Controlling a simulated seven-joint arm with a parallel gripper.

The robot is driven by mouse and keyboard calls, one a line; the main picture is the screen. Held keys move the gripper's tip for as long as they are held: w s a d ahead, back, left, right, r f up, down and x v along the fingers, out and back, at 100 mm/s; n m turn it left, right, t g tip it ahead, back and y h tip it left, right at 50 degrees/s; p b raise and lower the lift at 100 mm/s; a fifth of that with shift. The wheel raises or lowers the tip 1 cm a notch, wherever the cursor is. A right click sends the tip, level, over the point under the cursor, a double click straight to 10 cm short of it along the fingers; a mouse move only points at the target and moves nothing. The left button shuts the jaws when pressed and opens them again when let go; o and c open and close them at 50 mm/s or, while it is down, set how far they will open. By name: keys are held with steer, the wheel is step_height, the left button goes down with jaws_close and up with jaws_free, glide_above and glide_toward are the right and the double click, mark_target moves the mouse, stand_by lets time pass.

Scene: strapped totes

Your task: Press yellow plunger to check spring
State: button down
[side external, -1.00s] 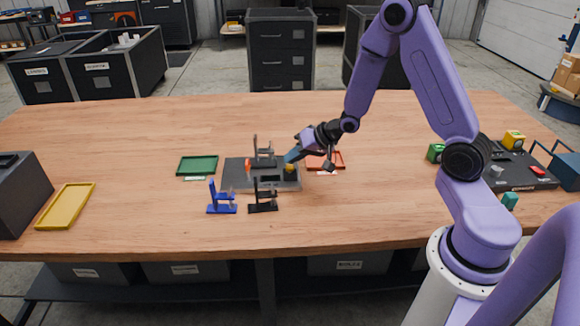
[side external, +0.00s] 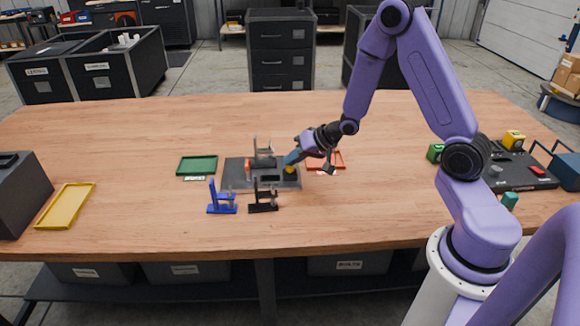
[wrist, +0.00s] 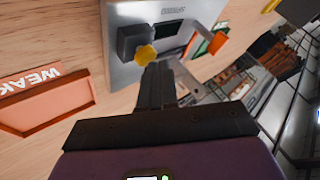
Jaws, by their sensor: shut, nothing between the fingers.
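The yellow plunger (side external: 290,169) is a small knob at the right end of the dark test plate (side external: 232,176) in mid-table. In the wrist view the plunger (wrist: 146,54) sticks out of a dark block on the grey plate (wrist: 120,14). My gripper (side external: 291,158) is shut and empty, reaching down from the right, with its tips close above the plunger. The closed fingers (wrist: 157,72) show just beside the plunger in the wrist view. I cannot tell whether they touch it. The fingers hide part of the plate.
A green tray (side external: 181,172) lies left of the plate; an orange-red tray (side external: 340,161) lies right, its label reading WEAK in the wrist view. Blue (side external: 221,208) and black (side external: 263,208) stands are in front. A grey stand and orange part are on the plate.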

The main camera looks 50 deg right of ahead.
mark_target(293, 168)
steer(key=shift+f, duration=0.4)
stand_by(0.3)
steer(key=shift+r, duration=1.1)
steer(key=shift+r, duration=2.55)
